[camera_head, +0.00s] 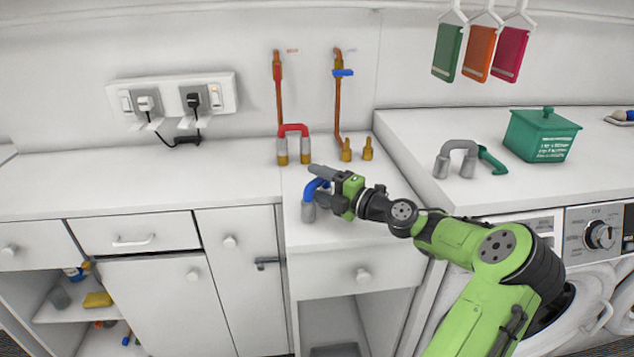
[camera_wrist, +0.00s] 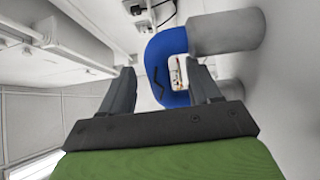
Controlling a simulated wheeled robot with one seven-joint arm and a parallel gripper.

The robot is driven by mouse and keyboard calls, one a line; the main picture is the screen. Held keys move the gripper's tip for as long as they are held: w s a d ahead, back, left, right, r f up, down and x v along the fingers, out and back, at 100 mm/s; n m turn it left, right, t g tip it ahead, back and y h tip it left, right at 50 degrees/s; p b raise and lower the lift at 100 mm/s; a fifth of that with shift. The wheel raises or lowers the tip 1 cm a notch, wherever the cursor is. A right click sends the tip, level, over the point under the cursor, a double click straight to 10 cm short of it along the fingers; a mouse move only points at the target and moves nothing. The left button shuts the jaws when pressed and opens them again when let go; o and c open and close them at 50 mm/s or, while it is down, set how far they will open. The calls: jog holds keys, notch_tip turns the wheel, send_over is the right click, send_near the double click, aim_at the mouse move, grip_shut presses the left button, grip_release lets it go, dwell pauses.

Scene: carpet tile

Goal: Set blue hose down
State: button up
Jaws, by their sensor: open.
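The blue hose (camera_head: 314,187) is a short U-shaped piece with grey ends, on the white counter in front of the copper pipes in the head view. My gripper (camera_head: 326,176) is at its bend and partly hides it. In the wrist view the blue hose (camera_wrist: 168,62) curves between and just beyond the fingertips, and its grey ends point right. My gripper (camera_wrist: 160,85) is open in that view, with a finger on each side of the blue bend. I cannot tell whether either finger touches it.
A red hose (camera_head: 294,129) stands behind, beside two brass fittings (camera_head: 357,150) under the copper pipes. A grey hose (camera_head: 460,147), a green scoop (camera_head: 492,160) and a green box (camera_head: 541,134) are on the right counter. The left counter (camera_head: 150,192) is clear.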

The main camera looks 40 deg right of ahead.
jog(key=s, duration=0.3)
jog(key=s+d, duration=0.1)
jog(key=s, duration=0.3)
jog(key=s+d, duration=0.1)
jog(key=s, duration=0.3)
jog(key=shift+s+d, duration=0.1)
jog(key=shift+f, duration=0.15)
